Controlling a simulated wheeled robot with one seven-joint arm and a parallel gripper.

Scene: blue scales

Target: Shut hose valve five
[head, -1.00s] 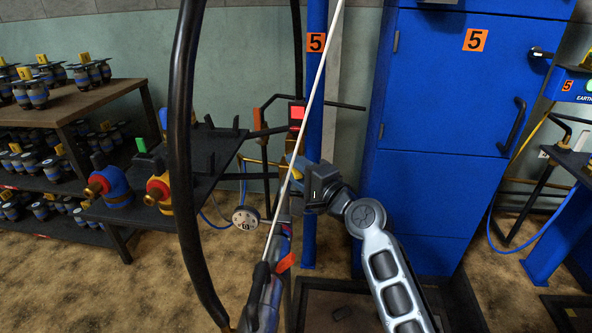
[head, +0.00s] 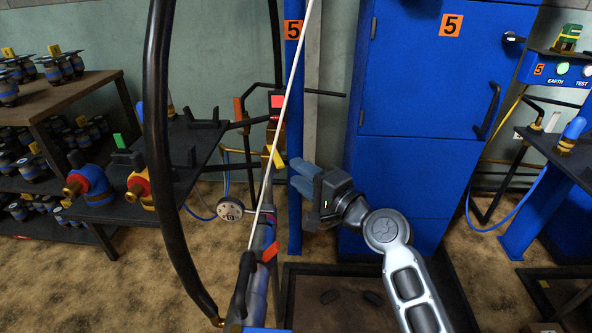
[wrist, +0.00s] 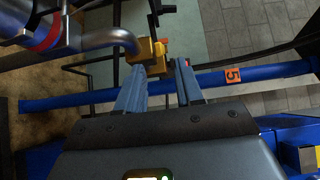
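A yellow valve handle (head: 277,158) stands at post five, just below a red block (head: 277,101), beside a slim white rod. In the wrist view a yellow block-like part (wrist: 150,54), likely the same valve, sits at the end of a bent silver pipe (wrist: 105,40). My gripper (head: 300,178) is just right of and slightly below the handle in the head view. In the wrist view my gripper (wrist: 160,75) has its two blue fingers apart, with nothing clearly between them. The yellow part lies just beyond the fingertips; contact cannot be told.
A blue post (head: 294,120) marked 5 stands behind my gripper, with a blue cabinet (head: 420,90) to the right. A thick black hose (head: 158,150) hangs at left. A dark shelf (head: 150,180) with coloured fittings and a round gauge (head: 230,208) are nearby.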

